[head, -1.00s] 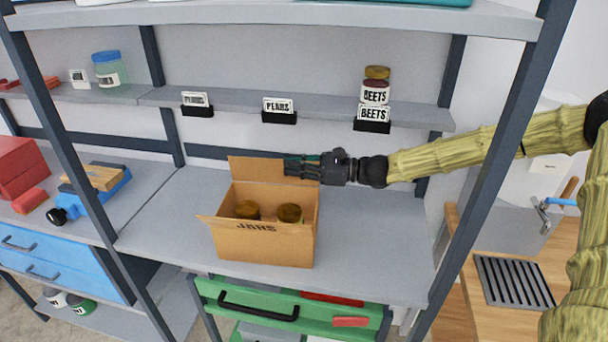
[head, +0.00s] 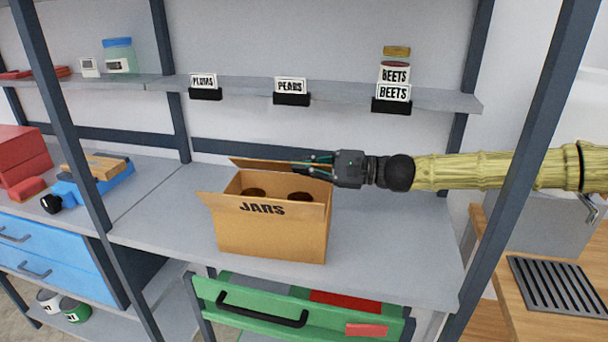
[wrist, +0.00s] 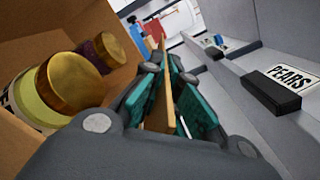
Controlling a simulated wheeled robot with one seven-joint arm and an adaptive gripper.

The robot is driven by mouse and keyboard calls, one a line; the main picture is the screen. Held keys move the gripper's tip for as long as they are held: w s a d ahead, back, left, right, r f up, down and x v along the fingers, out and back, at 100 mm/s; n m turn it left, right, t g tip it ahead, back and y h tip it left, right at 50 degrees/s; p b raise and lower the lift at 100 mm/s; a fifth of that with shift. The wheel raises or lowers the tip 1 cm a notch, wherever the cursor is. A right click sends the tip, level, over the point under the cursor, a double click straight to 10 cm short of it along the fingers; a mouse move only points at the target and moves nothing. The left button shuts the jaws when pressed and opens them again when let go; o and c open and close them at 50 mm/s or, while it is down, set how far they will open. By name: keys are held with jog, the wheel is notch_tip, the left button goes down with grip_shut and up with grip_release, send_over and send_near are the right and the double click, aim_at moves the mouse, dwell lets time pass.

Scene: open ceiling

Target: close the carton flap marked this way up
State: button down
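The open carton (head: 270,236) stands on the shelf, with "JARS" on its front. Its back flap (head: 258,164) is raised along the rear edge. Two jars with brown lids sit inside, one (head: 300,196) at right and one (head: 252,192) at left. My gripper (head: 308,164) is at the right part of the back flap. In the wrist view the flap (wrist: 163,85) runs edge-on between the teal fingers, which appear closed on it. The jar lids (wrist: 75,82) lie left of the fingers there. No "this way up" marking is readable.
A small shelf (head: 240,95) behind carries PLUMS, PEARS (head: 291,86) and BEETS labels and a beets jar (head: 394,72). A dark post (head: 530,170) stands at right, near my arm. The shelf top right of the carton is clear. A green drawer (head: 300,310) sits below.

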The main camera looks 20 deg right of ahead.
jog(key=shift+s+a+f+n+b, duration=0.1)
jog(key=shift+s+f+n+b, duration=0.1)
jog(key=shift+f+n+b, duration=0.3)
jog(key=shift+r+b, duration=0.2)
jog(key=shift+b, duration=0.1)
jog(key=c, duration=1.7)
grip_release()
jog(key=shift+v, duration=6.05)
